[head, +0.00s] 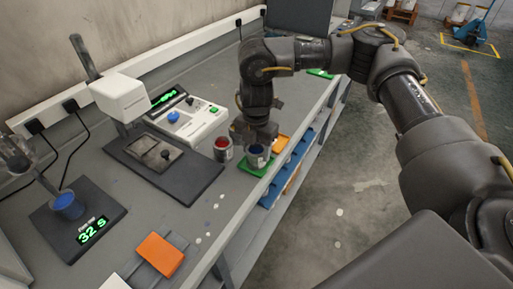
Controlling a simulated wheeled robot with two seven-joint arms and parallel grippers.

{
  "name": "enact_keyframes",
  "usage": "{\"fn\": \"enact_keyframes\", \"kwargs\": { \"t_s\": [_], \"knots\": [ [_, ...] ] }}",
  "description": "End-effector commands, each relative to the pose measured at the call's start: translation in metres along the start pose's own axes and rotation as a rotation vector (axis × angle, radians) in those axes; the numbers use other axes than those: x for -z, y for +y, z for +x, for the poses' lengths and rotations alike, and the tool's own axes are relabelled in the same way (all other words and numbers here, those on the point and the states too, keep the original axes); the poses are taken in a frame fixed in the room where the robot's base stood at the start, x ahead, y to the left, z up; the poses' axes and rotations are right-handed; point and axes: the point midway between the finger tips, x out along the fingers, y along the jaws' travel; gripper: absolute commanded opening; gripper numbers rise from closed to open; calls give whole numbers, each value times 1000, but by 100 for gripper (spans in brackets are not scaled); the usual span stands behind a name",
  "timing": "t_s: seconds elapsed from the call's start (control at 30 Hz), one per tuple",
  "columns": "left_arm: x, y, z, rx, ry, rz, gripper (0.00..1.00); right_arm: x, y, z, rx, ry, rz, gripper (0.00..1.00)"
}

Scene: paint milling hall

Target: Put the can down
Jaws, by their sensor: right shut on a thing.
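My right gripper (256,143) reaches down from above and is shut on a small grey metal can (258,160) with blue paint inside. The can is upright, at or just above a green pad (245,171) on the bench; I cannot tell if its base touches. The gripper hides part of the can's top. A second can (222,154), with red inside, stands just to the left, apart from the held one. My left gripper is not in view.
The grey bench (215,200) has a front edge close to the right of the pad. An orange pad (280,144) lies behind it. A white instrument (190,122) and a dark-based device (165,165) stand left. An orange block (160,254) and timer (92,231) are nearer.

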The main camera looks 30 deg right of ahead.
Motion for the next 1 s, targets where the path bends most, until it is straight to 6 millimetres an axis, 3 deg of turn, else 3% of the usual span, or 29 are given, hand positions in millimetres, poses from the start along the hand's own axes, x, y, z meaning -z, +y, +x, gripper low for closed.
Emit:
{"fn": "enact_keyframes", "kwargs": {
  "t_s": [0.17,0.2,0.37,0.77,1.0],
  "knots": [
    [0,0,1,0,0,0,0,0,0,4,1,1,0,26],
    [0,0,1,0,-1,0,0,0,0,4,1,1,0,54],
    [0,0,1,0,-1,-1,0,0,0,4,1,0,0,75],
    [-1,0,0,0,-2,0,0,0,0,-6,-1,-1,0,75],
    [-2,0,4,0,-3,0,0,0,1,-53,-4,-4,0,75]
  ]
}}
